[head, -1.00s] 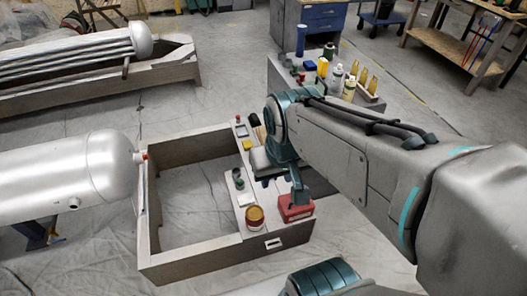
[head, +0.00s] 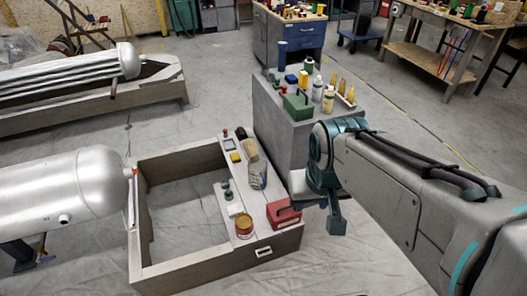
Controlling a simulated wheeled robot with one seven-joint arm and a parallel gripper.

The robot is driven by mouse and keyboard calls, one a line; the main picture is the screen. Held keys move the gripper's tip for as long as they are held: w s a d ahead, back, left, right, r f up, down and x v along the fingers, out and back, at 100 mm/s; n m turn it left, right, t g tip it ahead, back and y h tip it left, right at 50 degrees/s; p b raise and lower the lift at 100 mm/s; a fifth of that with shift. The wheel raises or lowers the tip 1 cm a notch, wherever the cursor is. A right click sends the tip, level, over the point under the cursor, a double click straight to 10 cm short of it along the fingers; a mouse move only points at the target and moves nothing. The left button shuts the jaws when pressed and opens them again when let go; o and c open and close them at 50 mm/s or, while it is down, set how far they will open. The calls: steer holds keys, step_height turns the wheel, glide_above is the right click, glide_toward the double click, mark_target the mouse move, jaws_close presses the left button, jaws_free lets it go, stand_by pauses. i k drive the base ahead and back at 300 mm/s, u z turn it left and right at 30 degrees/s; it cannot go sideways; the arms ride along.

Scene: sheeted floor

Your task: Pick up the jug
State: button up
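A clear, see-through container (head: 257,174) that looks like the jug stands on the wooden bench frame (head: 212,160), near its back right. A tan and black item touches or overlaps its top in the picture, and I cannot tell which. My gripper (head: 335,222) hangs to the right of the bench frame, right of the red box (head: 284,212) and apart from the clear container. Its teal parts point down. Nothing is seen held in it, but its fingers are too unclear to tell whether they are open or shut.
A red and yellow can (head: 244,227), a yellow block (head: 236,157) and small items share the bench frame. A grey cabinet (head: 285,135) behind bears a green box (head: 297,105) and several bottles. A silver tank (head: 70,190) lies left. The sheeted floor in front is clear.

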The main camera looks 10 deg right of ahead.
mark_target(257, 167)
steer(key=i, duration=0.95)
steer(key=u, duration=0.05)
